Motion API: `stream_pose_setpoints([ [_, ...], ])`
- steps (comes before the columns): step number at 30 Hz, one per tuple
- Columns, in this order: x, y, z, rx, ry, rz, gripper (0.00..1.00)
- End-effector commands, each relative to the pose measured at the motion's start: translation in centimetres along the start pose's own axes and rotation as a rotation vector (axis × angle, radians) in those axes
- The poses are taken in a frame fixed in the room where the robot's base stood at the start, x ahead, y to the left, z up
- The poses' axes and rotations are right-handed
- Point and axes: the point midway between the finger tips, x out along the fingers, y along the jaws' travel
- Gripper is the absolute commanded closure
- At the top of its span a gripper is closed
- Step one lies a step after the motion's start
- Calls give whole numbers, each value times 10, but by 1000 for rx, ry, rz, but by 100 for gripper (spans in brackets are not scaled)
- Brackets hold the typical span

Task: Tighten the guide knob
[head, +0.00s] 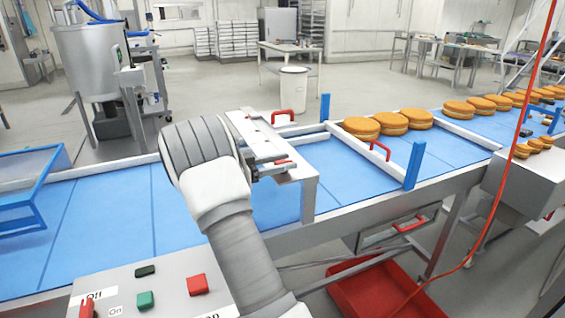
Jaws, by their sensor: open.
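My arm rises from the bottom centre, and its wide grey wrist hides part of the metal bracket over the belt. My gripper (272,169) shows only as small dark parts at the right of the wrist, close to the bracket's front edge; its fingertips are hard to make out. It is open, with nothing seen held in it. A small red piece (284,161) sits on the bracket (303,172) right by the gripper; it may be the guide knob, but its shape is unclear. Whether the gripper touches it I cannot tell.
The blue conveyor belt (345,205) carries several filled rounds (404,121) at the right. Red handles (289,113) and blue posts (414,165) stand up around the guide. A button panel (160,285) is in front. A red crate (385,290) and a hanging red cable (507,170) are at right.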

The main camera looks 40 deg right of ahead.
Motion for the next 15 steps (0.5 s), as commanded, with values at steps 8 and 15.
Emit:
stream_pose_setpoints([
  [8,-18,-1,1,-1,-2,-4,45],
  [15,-73,-1,1,0,-2,-6,45],
])
